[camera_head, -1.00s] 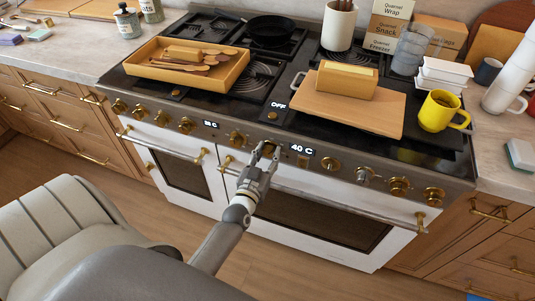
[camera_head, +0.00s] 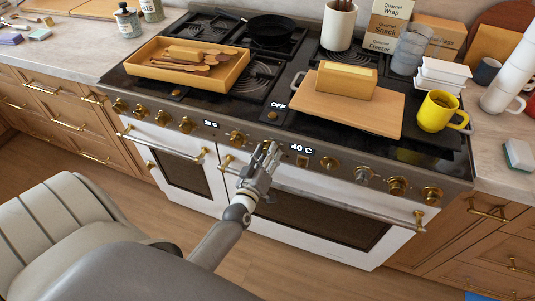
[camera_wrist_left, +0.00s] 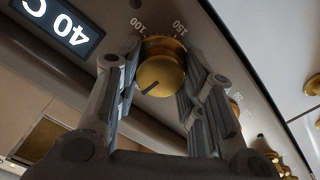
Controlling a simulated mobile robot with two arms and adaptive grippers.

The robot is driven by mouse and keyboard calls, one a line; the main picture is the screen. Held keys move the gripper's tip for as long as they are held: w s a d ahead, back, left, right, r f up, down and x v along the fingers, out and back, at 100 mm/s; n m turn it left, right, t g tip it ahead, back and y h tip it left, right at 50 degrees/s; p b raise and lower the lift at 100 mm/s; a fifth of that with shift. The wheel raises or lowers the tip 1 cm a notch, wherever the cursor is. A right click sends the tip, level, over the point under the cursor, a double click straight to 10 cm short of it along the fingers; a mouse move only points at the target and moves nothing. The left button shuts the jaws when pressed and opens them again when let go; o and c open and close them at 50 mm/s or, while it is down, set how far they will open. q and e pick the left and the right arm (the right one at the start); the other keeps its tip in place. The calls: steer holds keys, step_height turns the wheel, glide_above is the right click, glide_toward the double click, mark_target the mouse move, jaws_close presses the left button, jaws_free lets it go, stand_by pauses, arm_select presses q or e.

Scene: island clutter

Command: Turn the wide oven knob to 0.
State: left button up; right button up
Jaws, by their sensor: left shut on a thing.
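The wide brass oven knob (camera_wrist_left: 161,72) is between the two fingers of my left gripper (camera_wrist_left: 158,85) in the left wrist view. The fingers are shut on its sides. Its dark pointer mark points down-left in that view, and the printed 100 and 150 are above its rim. In the head view my left gripper (camera_head: 267,149) is at the stove's front panel, just left of the 40 C display (camera_head: 302,149), and mostly hides the knob. The display also shows in the wrist view (camera_wrist_left: 58,22). My right gripper is not in view.
Other brass knobs (camera_head: 397,186) line the panel on both sides. An oven handle bar (camera_head: 340,204) runs below. On the stovetop are a board (camera_head: 320,105) with a yellow-topped block, a yellow mug (camera_head: 441,111) and a wooden tray (camera_head: 150,70) of utensils.

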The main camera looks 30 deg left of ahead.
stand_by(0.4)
arm_select(q)
steer(key=o, duration=1)
steer(key=shift+o, duration=0.2)
steer(key=v, duration=1.2)
steer(key=shift+f, duration=0.1)
steer(key=s+d+f+m+g+h, duration=0.2)
steer(key=s+d+f, duration=0.1)
steer(key=f, duration=0.6)
steer(key=s+d+f+m+g+h, duration=0.1)
steer(key=s+d+f+m+g, duration=0.15)
steer(key=f, duration=0.65)
steer(key=s+d+f+m+g+h, duration=0.2)
steer(key=s+f+g, duration=0.1)
steer(key=f, duration=0.6)
steer(key=s+f+m+g, duration=0.2)
steer(key=s+f+g, duration=0.2)
steer(key=s+f, duration=0.4)
steer(key=s+a+f+m+g, duration=0.1)
steer(key=s+f+m+g, duration=0.2)
steer(key=s, duration=1.3)
step_height(320, 180, down, 5)
steer(key=shift+s+a+r+g+y, duration=0.1)
steer(key=shift+s+a+g+y, duration=0.15)
steer(key=shift+g, duration=0.7)
